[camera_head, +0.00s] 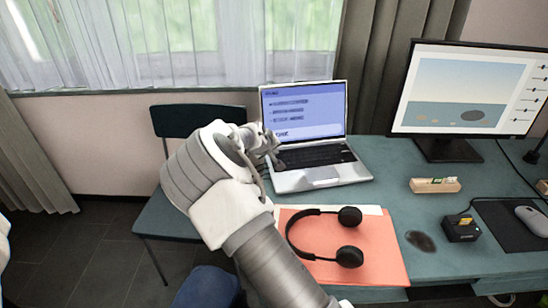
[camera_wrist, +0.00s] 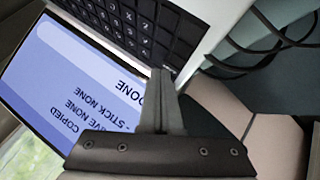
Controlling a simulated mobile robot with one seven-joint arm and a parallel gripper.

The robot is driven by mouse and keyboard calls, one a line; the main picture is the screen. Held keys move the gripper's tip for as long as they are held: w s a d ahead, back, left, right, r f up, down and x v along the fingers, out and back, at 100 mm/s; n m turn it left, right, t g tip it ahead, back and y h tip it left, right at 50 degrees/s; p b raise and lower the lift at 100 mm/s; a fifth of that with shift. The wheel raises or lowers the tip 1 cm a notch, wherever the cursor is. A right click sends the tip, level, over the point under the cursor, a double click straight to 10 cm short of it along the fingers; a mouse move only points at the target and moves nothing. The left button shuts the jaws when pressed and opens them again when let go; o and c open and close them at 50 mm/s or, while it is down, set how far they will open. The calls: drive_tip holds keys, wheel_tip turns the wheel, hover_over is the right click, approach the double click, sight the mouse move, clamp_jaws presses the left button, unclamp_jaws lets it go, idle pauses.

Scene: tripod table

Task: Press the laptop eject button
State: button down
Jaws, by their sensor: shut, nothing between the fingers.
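An open silver laptop (camera_head: 322,176) stands on the teal table, its lit screen (camera_head: 303,108) facing me. In the wrist view, the screen (camera_wrist: 70,85) shows upside-down text including "DONE", "STICK NONE" and "COPIED", beside the black keyboard (camera_wrist: 140,28). My gripper (camera_head: 274,160) is shut and empty at the laptop's left side, near the hinge end of the keyboard. In the wrist view, its closed fingertips (camera_wrist: 160,72) overlap the screen's lower edge and the laptop's side edge. I cannot tell whether they touch it. I cannot make out an eject button in either view.
Black headphones (camera_head: 349,256) lie on an orange folder (camera_head: 385,243) in front of the laptop. A monitor (camera_head: 447,148), a wooden block (camera_head: 435,185), a small black box (camera_head: 461,229) and a mouse (camera_head: 532,217) are to the right. Dark cables (camera_wrist: 270,55) run near the fingers.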

drive_tip(key=shift+f, duration=0.15)
idle(0.4)
drive_tip(key=shift+r+p, duration=0.4)
drive_tip(key=shift+r, duration=0.3)
drive_tip(key=shift+r+p, duration=1.5)
drive_tip(key=shift+r, duration=1.05)
